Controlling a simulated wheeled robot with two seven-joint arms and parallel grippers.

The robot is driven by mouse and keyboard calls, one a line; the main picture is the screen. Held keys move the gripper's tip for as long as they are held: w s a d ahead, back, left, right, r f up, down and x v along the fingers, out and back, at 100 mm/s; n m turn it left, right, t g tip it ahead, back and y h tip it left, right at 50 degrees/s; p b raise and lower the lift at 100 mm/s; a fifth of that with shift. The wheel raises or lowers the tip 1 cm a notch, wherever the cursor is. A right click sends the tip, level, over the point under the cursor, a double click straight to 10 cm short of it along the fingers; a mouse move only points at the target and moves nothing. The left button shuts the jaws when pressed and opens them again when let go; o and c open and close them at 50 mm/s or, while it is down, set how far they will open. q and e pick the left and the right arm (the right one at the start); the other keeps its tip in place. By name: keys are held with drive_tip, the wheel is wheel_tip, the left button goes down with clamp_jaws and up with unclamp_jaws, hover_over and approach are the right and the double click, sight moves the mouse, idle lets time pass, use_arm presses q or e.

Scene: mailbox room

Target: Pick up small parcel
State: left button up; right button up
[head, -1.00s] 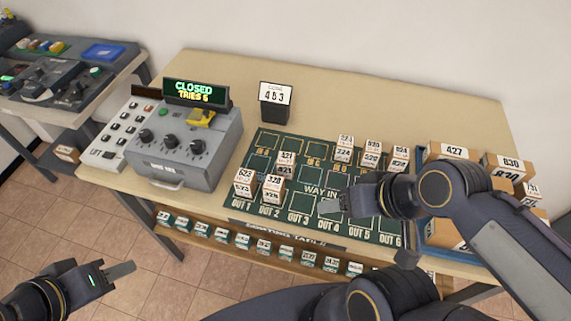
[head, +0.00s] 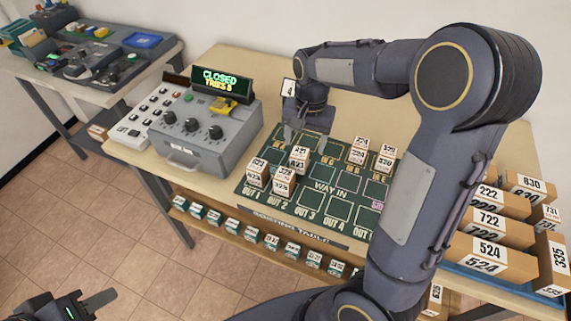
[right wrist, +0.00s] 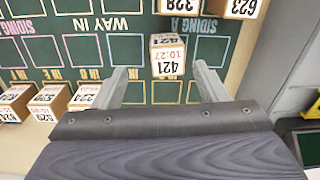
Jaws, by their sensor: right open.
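The small parcels are white-and-brown boxes on the green sorting mat (head: 315,212). In the head view, parcel 421 (head: 299,157) stands behind parcel 328 (head: 283,182) and parcel 623 (head: 258,172). Parcels 224 (head: 358,150) and 529 (head: 386,158) stand further right. My right gripper (head: 292,134) is open, pointing down just behind parcel 421. In the right wrist view, parcel 421 (right wrist: 168,56) lies just beyond and between the two open fingertips (right wrist: 163,74), with nothing held. My left gripper (head: 97,302) is low at the left, away from the table; its opening is unclear.
Larger parcels, including 524 (head: 488,252), fill a blue tray (head: 500,285) at the right. My right arm covers the mat's right part and most of the code card.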

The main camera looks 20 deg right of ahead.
sight(300, 152)
drive_tip(key=shift+w+a+f+h, duration=0.15)
drive_tip(key=shift+w+f+h, duration=0.2)
drive_tip(key=shift+w, duration=0.2)
drive_tip(key=shift+w+f, duration=0.1)
drive_tip(key=shift+f, duration=0.25)
wheel_tip(300, 152, down, 7)
drive_tip(key=shift+f+p, duration=0.2)
drive_tip(key=shift+p, duration=0.1)
use_arm(q)
drive_tip(key=shift+s+a+r, duration=0.15)
drive_tip(key=shift+s+r, duration=0.1)
drive_tip(key=shift+s, duration=0.05)
use_arm(e)
drive_tip(key=shift+w, duration=0.1)
drive_tip(key=c, duration=1.1)
drive_tip(key=shift+r, duration=0.1)
